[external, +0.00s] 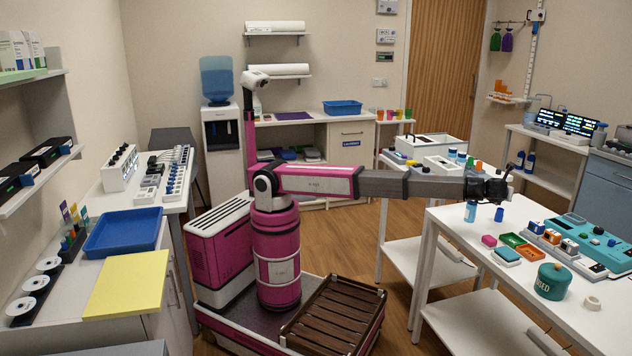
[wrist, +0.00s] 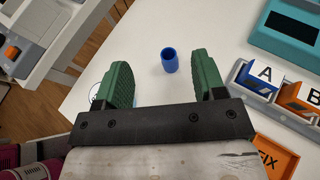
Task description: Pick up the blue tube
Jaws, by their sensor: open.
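The blue tube (wrist: 169,61) stands upright on the white table (wrist: 150,95), its open top showing in the wrist view. It shows in the external view as a small dark blue cylinder (external: 499,214) near the table's far left edge. My gripper (wrist: 162,76) is open and empty, with a green pad on each finger. In the wrist view the tube appears between the finger lines, slightly beyond the tips and nearer the right finger. In the external view my gripper (external: 505,180) is above the tube, apart from it.
A light blue bottle (external: 470,211) stands left of the tube. A lettered rack (wrist: 280,90) and a teal device (wrist: 291,30) lie to the right in the wrist view.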

